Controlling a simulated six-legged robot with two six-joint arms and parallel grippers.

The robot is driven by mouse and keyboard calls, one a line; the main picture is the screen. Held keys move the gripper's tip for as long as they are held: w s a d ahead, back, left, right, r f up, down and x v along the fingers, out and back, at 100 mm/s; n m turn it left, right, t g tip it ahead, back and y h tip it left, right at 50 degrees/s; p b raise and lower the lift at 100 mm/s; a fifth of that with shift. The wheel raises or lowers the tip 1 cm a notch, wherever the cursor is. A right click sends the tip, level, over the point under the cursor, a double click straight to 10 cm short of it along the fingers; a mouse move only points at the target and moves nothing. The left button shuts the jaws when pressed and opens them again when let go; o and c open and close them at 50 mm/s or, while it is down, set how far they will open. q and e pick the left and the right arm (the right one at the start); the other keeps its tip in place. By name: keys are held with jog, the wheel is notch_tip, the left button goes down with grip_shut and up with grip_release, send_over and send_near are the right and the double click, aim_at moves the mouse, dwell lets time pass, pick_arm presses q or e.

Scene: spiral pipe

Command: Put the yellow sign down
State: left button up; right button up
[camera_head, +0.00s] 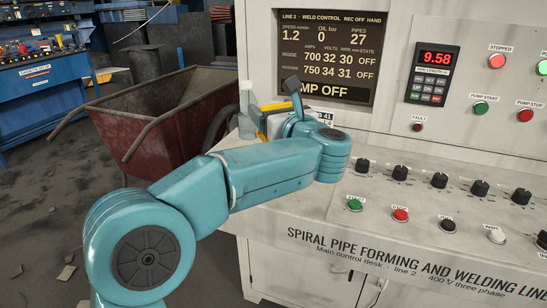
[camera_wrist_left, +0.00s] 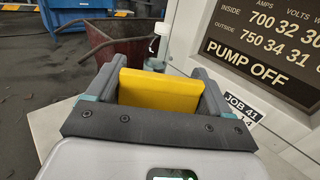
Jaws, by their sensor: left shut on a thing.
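My left gripper (camera_wrist_left: 158,84) is shut on the yellow sign (camera_wrist_left: 160,94), which shows as a plain yellow panel between the two dark fingers in the left wrist view. In the head view my left arm reaches from the lower left to the left end of the desk top. There a small yellow part of the sign (camera_head: 262,121) shows behind the wrist. The rest of the sign is hidden, and I cannot tell whether its lower edge touches the desk. My right gripper is not in view.
The control desk (camera_head: 345,200) carries knobs and buttons right of my arm. A clear bottle (camera_wrist_left: 157,46) stands near the sign, and a JOB 41 card (camera_wrist_left: 241,106) is beside the gripper. A red cart (camera_head: 165,120) stands beyond the desk's left edge.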

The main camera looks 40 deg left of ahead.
pick_arm(q)
notch_tip(320, 180, down, 9)
jog(key=shift+b, duration=0.95)
jog(key=shift+r, duration=0.1)
jog(key=o, duration=0.9)
jog(key=v, duration=1.2)
jog(key=shift+w, duration=0.1)
